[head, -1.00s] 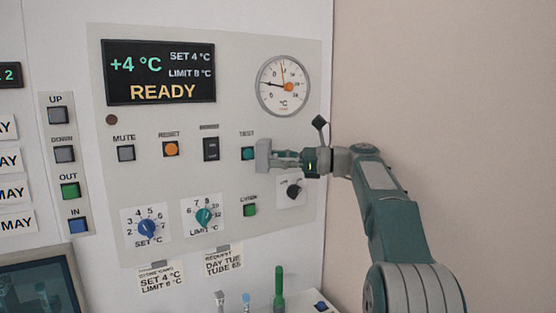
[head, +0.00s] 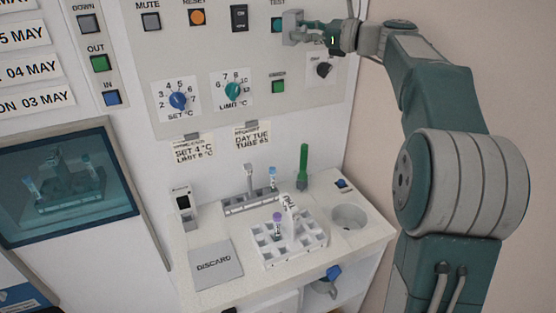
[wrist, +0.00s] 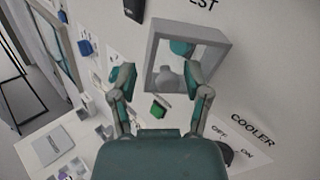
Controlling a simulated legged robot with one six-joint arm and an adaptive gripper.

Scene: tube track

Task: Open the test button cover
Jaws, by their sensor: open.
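The test button (head: 278,25) is teal and sits under the TEST label, at the top of the head view. A grey square cover piece (head: 292,27) stands out from the panel just right of it. In the wrist view the cover is a square grey frame (wrist: 222,57), with the teal button (wrist: 181,47) visible inside it. I cannot tell whether the cover is shut or lifted. My gripper (head: 306,30) is at the cover. In the wrist view my gripper (wrist: 160,78) is open, its left finger left of the frame and its right finger overlapping the lower right side. Contact is unclear.
A green button (wrist: 159,110) and the cooler knob (wrist: 225,152) lie below the cover. The limit dial (head: 233,91) and set dial (head: 177,97) are lower left. A white rack (head: 288,256) and a discard pad (head: 215,265) are on the counter below.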

